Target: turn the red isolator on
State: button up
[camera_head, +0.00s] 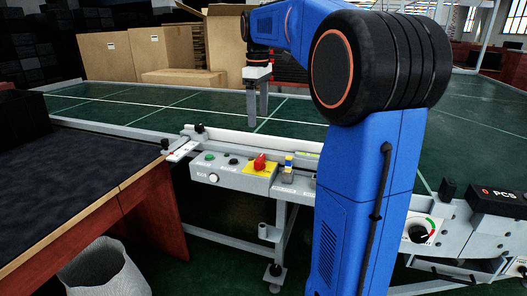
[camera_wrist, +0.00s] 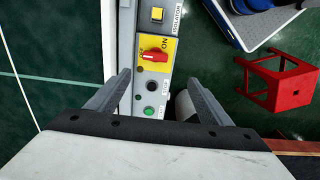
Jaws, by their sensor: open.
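The red isolator (camera_head: 260,161) is a rotary knob on a yellow plate on the grey control panel at the front of the conveyor. In the wrist view the isolator knob (camera_wrist: 155,55) lies crosswise to the panel's length, beside the letters "ON" on the plate. My gripper (camera_head: 257,118) hangs with its fingers down above and behind the panel in the head view. In the wrist view my gripper (camera_wrist: 158,77) is open and empty, its fingers apart on either side of the panel, and the knob shows beyond the fingertips. They look clear of the knob.
The panel also has a green button (camera_wrist: 150,112) and a black button (camera_wrist: 152,88). A red stool (camera_wrist: 278,80) stands on the floor. A dark-topped table (camera_head: 75,170) and a bin (camera_head: 105,268) are at left.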

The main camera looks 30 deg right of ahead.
aim_at(260, 158)
jog(key=f, duration=1.1)
jog(key=w+d+f, duration=0.1)
jog(key=f, duration=0.5)
jog(key=shift+f, duration=0.15)
jog(key=c, duration=1)
